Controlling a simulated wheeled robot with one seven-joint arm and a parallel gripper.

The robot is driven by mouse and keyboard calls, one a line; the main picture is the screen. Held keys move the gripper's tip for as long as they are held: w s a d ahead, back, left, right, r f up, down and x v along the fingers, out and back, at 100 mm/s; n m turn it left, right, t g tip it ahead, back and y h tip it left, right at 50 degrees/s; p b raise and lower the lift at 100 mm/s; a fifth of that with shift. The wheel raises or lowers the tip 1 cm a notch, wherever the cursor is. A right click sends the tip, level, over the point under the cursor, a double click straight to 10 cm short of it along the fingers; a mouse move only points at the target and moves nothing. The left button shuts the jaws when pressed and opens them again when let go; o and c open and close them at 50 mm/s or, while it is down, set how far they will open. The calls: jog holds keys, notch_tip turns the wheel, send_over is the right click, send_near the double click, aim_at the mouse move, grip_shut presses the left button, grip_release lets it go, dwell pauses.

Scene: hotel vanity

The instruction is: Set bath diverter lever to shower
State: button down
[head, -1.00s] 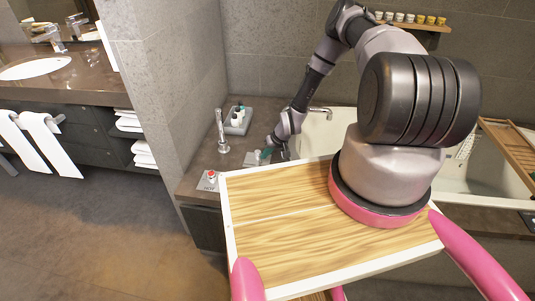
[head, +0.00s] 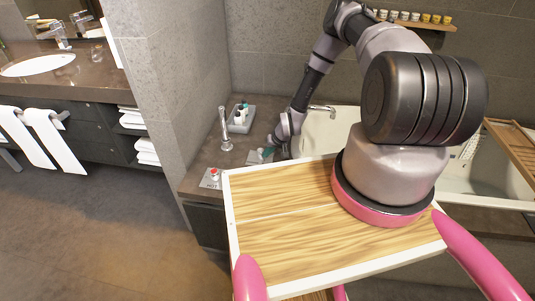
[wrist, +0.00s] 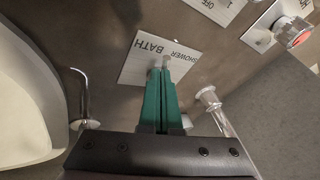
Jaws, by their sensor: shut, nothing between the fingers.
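The diverter plate (wrist: 135,66) is a pale square marked BATH at its left and SHOWER at its right in the wrist view. In the head view the plate (head: 252,157) lies on the dark counter beside the tub. A small pale piece, seemingly the diverter lever (wrist: 166,61), shows at my fingertips, between the two words. My gripper (wrist: 161,72) has green fingers, shut together and empty, over the plate. The fingers hide most of the lever, so I cannot tell its setting or whether they touch it. My gripper (head: 267,152) is small in the head view.
A tall chrome faucet (head: 224,130) stands left of the plate; a tub spout (head: 322,107) is at its right. The HOT plate with a red-topped knob (head: 213,174) sits at the counter front. A grey tray (head: 240,125) holds bottles behind. The bathtub (head: 470,176) lies at the right.

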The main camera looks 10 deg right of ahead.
aim_at(259, 154)
jog(key=shift+a, duration=0.1)
jog(key=shift+s+a+m+t+h, duration=0.15)
jog(key=shift+a+m+t+h, duration=0.3)
jog(key=shift+m, duration=0.75)
jog(key=m, duration=0.1)
jog(key=a+m+h, duration=0.1)
jog(key=shift+a+m, duration=0.25)
jog(key=shift+m, duration=0.05)
jog(key=m, duration=0.1)
jog(key=a+m+h, duration=0.1)
jog(key=shift+m+t+h, duration=0.25)
jog(key=shift+m, duration=0.05)
jog(key=shift+w+a, duration=0.15)
jog(key=shift+w, duration=0.1)
jog(key=shift+a, duration=0.15)
jog(key=shift+r, duration=0.1)
